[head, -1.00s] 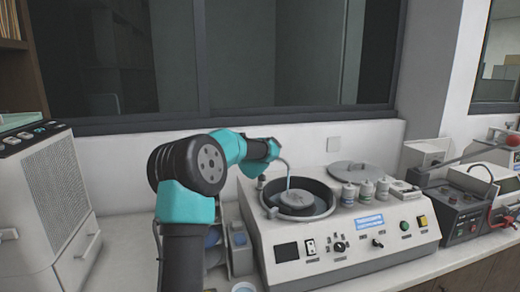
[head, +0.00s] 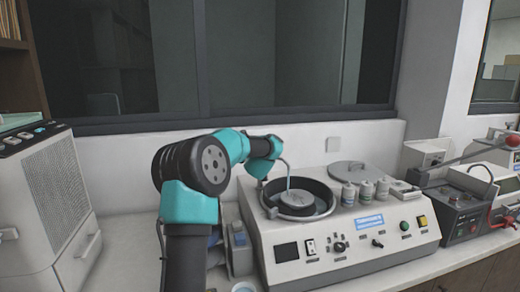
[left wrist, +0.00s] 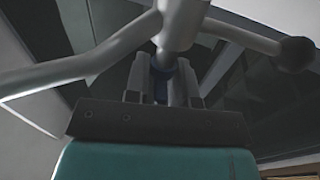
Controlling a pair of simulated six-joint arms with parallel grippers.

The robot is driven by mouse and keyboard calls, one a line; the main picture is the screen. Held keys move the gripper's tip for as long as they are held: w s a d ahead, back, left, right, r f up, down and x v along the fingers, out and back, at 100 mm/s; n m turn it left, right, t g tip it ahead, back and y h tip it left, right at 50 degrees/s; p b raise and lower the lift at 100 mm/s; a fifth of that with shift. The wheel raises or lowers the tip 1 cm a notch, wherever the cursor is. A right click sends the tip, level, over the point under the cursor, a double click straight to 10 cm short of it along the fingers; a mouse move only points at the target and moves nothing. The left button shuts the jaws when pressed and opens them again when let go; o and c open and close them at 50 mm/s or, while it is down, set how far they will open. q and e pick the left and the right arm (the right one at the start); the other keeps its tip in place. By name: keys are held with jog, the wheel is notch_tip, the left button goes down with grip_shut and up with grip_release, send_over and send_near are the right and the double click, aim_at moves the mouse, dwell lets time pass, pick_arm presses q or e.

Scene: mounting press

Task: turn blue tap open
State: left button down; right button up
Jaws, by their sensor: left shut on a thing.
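My left gripper (left wrist: 162,85) is shut on the blue tap (left wrist: 160,80), a narrow dark blue part between its fingers in the left wrist view. The tap sits under a grey metal pipe (left wrist: 178,20), and most of it is hidden by the fingers. In the head view my left arm reaches over behind the press, and the tap cannot be made out there. A thin curved spout (head: 284,161) comes from beside the gripper, and a thin pale line runs from it down toward the grey disc (head: 297,199). My right gripper is not in view.
The white press (head: 340,245) has a round dark bowl (head: 325,190), several small bottles (head: 366,188) and front knobs. A black-ended lever (left wrist: 295,54) is close to the gripper. A white ribbed cabinet (head: 50,190) stands at left, a dark control box (head: 455,210) at right.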

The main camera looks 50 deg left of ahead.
pick_arm(q)
jog(key=shift+g, duration=0.3)
jog(key=c, duration=1.2)
grip_release()
jog(key=shift+s+d, duration=0.1)
jog(key=v, duration=1.7)
jog(key=shift+d+f, duration=0.1)
jog(key=shift+f, duration=0.15)
